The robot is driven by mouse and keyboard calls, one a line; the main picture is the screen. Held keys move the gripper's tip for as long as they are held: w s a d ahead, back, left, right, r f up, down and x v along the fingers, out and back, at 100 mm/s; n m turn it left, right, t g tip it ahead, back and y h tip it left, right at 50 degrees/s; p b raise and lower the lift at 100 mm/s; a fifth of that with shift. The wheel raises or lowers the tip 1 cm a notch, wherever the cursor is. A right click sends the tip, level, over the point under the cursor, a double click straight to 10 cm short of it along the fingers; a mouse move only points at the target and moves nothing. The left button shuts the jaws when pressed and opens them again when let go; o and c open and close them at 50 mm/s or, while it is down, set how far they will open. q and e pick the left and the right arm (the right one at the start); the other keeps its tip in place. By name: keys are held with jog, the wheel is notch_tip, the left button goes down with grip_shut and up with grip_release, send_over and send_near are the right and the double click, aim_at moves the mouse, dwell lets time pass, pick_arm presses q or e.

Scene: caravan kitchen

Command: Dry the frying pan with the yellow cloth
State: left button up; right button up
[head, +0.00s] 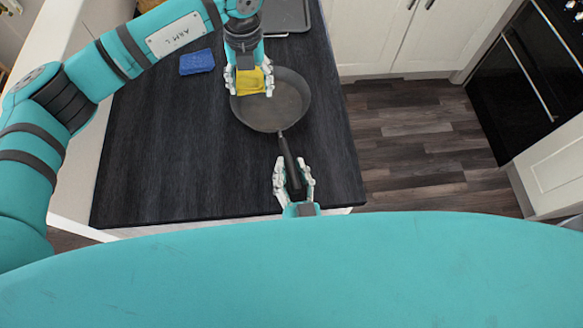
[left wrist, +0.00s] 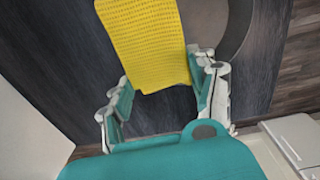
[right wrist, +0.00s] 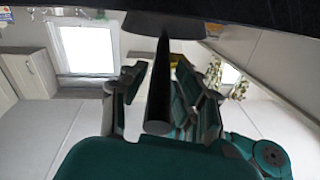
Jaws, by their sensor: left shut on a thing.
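The dark frying pan (head: 290,105) is on the black worktop in the head view, its handle (head: 287,157) toward me. My left gripper (head: 250,88) is shut on the yellow cloth (head: 250,80) over the left part of the pan. The cloth also hangs between the fingers in the left wrist view (left wrist: 145,40); I cannot tell whether it touches the pan. My right gripper (head: 293,178) is open at the worktop's front edge, its fingers on either side of the handle. In the right wrist view the handle (right wrist: 160,90) runs between the fingers, with gaps beside it.
A blue sponge (head: 197,62) lies on the worktop (head: 160,150) left of the pan. A dark tray (head: 286,16) is at the back. The worktop's left and front parts are clear. White cabinets (head: 375,35) and a black oven (head: 520,80) stand across the floor to the right.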

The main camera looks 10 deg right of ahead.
aim_at(277, 114)
grip_shut()
jog(key=shift+d, duration=0.1)
pick_arm(q)
jog(key=d+f+n, duration=0.4)
jog(key=d, duration=0.1)
jog(key=shift+f, duration=0.1)
jog(key=shift+w+d+f, duration=0.1)
jog(key=shift+f, duration=2)
jog(key=shift+f, duration=0.8)
